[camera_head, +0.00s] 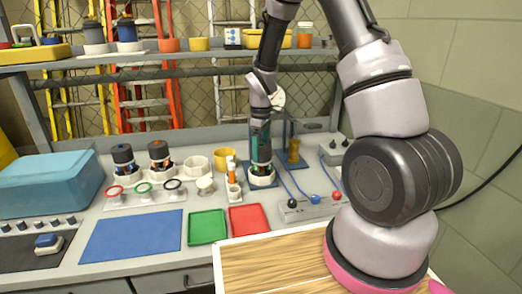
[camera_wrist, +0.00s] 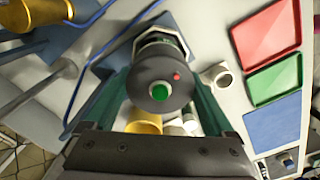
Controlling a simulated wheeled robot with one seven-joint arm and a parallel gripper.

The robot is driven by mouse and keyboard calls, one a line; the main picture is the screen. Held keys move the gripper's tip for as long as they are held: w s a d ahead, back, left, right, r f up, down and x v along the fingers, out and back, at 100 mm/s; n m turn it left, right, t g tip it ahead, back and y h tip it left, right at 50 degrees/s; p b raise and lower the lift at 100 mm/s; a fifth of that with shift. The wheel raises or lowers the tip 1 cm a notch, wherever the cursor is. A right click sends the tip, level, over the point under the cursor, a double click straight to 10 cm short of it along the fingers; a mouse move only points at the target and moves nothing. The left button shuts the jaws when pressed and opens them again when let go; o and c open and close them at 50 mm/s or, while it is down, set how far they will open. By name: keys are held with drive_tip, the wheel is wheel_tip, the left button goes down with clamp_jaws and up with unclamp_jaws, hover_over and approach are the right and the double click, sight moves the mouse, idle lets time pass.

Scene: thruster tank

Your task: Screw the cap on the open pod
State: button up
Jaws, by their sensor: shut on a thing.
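In the wrist view a round dark cap (camera_wrist: 160,88) with a green centre and a small red dot lies between my gripper's teal fingers. My gripper (camera_head: 261,148) points down at the back of the bench and is shut on the cap. The open pod (camera_wrist: 158,38) shows partly beyond the cap, as a pale rim and body in line with it. In the head view the pod stands upright in a white round holder (camera_head: 262,180), largely hidden by the fingers. I cannot tell whether cap and pod are threaded together.
Two dark-capped pods (camera_head: 123,155) stand in white cups on the left. A blue mat (camera_head: 132,234), green tray (camera_head: 207,227) and red tray (camera_head: 248,219) lie in front. A cabled connector box (camera_head: 310,208) sits close right.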

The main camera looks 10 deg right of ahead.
drive_tip(key=m, duration=0.6)
drive_tip(key=shift+s, duration=0.1)
drive_tip(key=o, duration=1)
drive_tip(key=shift+c, duration=0.2)
